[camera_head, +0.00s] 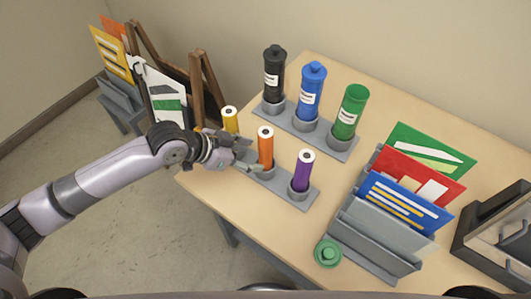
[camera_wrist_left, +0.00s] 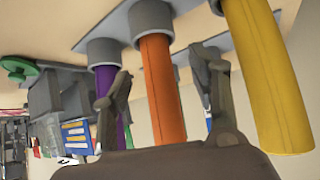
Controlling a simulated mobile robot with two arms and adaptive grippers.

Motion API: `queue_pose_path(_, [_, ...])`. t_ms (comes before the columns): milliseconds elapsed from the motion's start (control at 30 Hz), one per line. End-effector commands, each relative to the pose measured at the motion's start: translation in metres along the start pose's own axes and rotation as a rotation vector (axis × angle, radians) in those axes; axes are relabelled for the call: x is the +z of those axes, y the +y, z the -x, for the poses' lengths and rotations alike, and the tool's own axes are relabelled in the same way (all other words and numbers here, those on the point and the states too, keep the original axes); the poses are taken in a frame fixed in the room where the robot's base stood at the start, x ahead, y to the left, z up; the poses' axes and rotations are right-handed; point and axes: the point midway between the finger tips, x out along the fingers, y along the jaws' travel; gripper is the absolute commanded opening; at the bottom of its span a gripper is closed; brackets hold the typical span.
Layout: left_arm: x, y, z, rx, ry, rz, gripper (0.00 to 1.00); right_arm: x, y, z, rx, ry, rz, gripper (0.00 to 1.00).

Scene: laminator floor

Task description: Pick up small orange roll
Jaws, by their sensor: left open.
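The small orange roll (camera_head: 265,148) stands upright in the middle cup of a grey holder (camera_head: 283,191) on the table. My left gripper (camera_head: 246,160) is at its left side, low on the roll. In the left wrist view, which is upside down, the orange roll (camera_wrist_left: 163,95) shows between the two spread fingers of my left gripper (camera_wrist_left: 160,84). The gripper is open, and I cannot tell whether a finger touches the roll. My right gripper is not in view.
A yellow roll (camera_head: 230,120) and a purple roll (camera_head: 302,171) flank the orange one closely. A grey file rack (camera_head: 375,250) and a green cap (camera_head: 327,253) are at the right.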

Motion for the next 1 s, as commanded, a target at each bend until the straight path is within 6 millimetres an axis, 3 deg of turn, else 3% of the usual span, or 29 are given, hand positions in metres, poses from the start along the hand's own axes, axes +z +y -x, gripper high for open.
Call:
queue_pose_path(133, [-0.003, 0.006, -0.021, 0.005, -0.001, 0.002, 0.55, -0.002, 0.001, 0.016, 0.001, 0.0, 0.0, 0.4])
queue_pose_path(300, [-0.001, 0.005, -0.041, 0.002, -0.001, 0.001, 0.55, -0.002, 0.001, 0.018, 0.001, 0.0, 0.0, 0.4])
queue_pose_path(567, [0.0, 0.005, -0.045, 0.001, 0.0, 0.0, 0.55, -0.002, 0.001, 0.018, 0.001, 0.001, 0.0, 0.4])
queue_pose_path(1000, [0.0, 0.005, -0.044, 0.001, 0.0, 0.0, 0.26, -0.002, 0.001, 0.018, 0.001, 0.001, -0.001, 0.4])
